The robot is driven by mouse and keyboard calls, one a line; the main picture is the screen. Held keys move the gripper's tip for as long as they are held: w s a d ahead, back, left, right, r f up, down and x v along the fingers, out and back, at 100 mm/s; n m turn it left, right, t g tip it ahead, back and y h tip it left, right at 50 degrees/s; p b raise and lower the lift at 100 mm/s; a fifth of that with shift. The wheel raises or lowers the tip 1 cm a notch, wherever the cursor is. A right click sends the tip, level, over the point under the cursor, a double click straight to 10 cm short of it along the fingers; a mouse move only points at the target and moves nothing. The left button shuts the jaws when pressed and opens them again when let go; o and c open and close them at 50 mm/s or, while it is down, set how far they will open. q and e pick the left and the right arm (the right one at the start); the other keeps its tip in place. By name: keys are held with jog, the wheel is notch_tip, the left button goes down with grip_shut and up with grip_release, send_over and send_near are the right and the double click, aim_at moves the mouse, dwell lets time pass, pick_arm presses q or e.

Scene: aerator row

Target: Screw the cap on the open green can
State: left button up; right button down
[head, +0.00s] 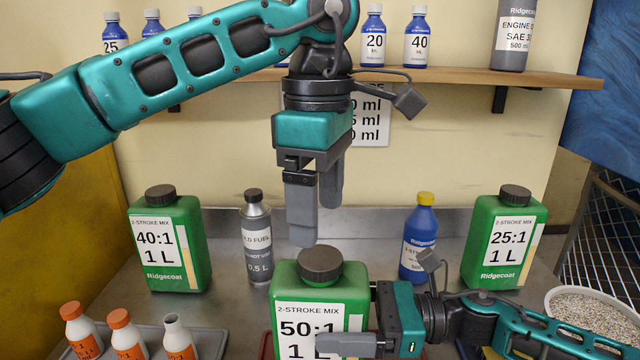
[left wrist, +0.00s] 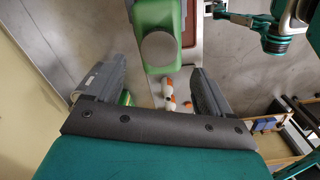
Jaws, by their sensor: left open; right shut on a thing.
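The middle green can (head: 290,290), labelled 50:1 1 L, stands upright at the front of the bench. A dark ridged cap (head: 320,264) sits on its neck; I cannot tell how tight it is. In the left wrist view the cap (left wrist: 158,48) is a grey disc on the green can (left wrist: 160,12). My left gripper (head: 316,215) points down just above the cap, open and empty, its fingers apart from it. My right gripper (head: 352,322) is shut on the can's body from the right, one finger across the label; the other finger is mostly hidden.
Capped green cans 40:1 (head: 183,245) and 25:1 (head: 497,245) stand left and right. A grey bottle (head: 257,240) and blue bottle (head: 418,240) stand behind. Small orange-labelled bottles (head: 125,335) are front left, one uncapped. A shelf (head: 450,76) with bottles runs behind my left arm.

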pick_arm(q)
jog(key=n, duration=0.6)
jog(key=shift+r, duration=0.15)
jog(key=n, duration=0.3)
jog(key=shift+r, duration=0.1)
jog(key=n, duration=0.5)
jog(key=shift+r+n, duration=0.15)
jog(key=shift+n, duration=0.25)
jog(key=n, duration=0.3)
jog(key=shift+r+n, duration=0.1)
jog(key=shift+n, duration=0.3)
jog(key=n, duration=0.5)
jog(key=shift+d+r, duration=0.1)
jog(key=n, duration=0.4)
jog(key=shift+r, duration=0.1)
jog(key=n, duration=0.3)
jog(key=shift+r+n, duration=0.1)
jog(key=shift+n, duration=0.2)
jog(key=n, duration=0.4)
jog(key=shift+r, duration=0.1)
